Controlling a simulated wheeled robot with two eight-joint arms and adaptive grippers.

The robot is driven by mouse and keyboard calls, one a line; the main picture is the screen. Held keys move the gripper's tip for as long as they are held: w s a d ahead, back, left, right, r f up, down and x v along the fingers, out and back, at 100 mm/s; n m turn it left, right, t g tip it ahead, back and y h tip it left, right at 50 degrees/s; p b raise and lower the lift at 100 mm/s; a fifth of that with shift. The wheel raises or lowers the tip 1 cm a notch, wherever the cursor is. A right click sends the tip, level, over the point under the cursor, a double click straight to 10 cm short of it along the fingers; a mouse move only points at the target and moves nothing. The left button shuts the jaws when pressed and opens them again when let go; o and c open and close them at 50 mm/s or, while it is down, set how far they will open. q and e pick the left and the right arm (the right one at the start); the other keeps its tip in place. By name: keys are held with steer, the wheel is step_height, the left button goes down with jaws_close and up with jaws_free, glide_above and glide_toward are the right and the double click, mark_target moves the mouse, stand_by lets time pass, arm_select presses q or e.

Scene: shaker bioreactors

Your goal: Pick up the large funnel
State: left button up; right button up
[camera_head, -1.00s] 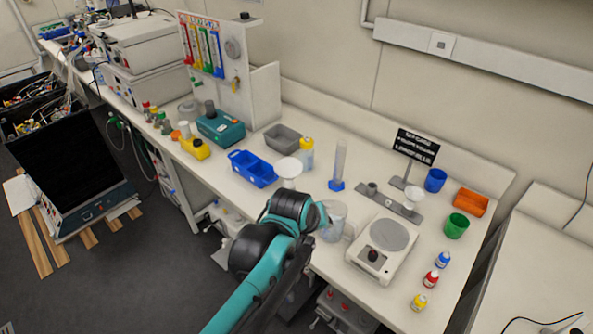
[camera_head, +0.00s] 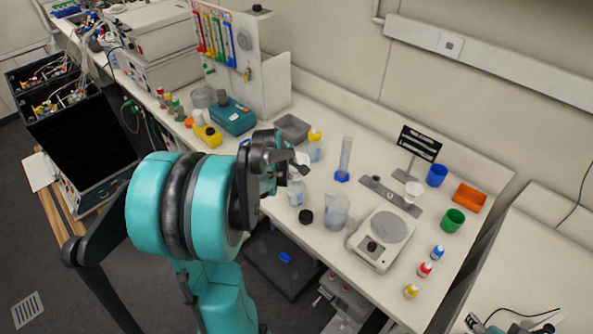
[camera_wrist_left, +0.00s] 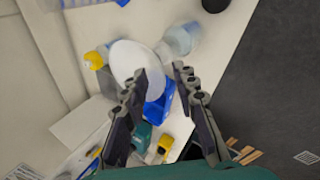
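The large funnel is a white disc-like cone (camera_wrist_left: 132,60) in the left wrist view. In the head view its rim (camera_head: 302,158) is partly hidden by my left gripper. It appears to sit over a clear bottle (camera_head: 296,190) with a blue label, also visible in the wrist view (camera_wrist_left: 183,40); the join is hard to see. My left gripper (camera_wrist_left: 160,72) is open and empty, with one fingertip close to the funnel's edge; contact cannot be told. It also shows in the head view (camera_head: 300,168). My right gripper is not in view.
A measuring cylinder (camera_head: 345,160) is behind. A smaller funnel (camera_head: 413,191) sits on a stand, beyond a hotplate (camera_head: 381,240). A grey tray (camera_head: 292,128) and yellow-capped bottle (camera_head: 315,145) are near.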

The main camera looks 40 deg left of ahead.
arm_select(q)
steer(key=x, duration=0.3)
steer(key=shift+w+f, duration=0.25)
steer(key=shift+w, duration=0.05)
jaws_close()
steer(key=shift+r, duration=0.2)
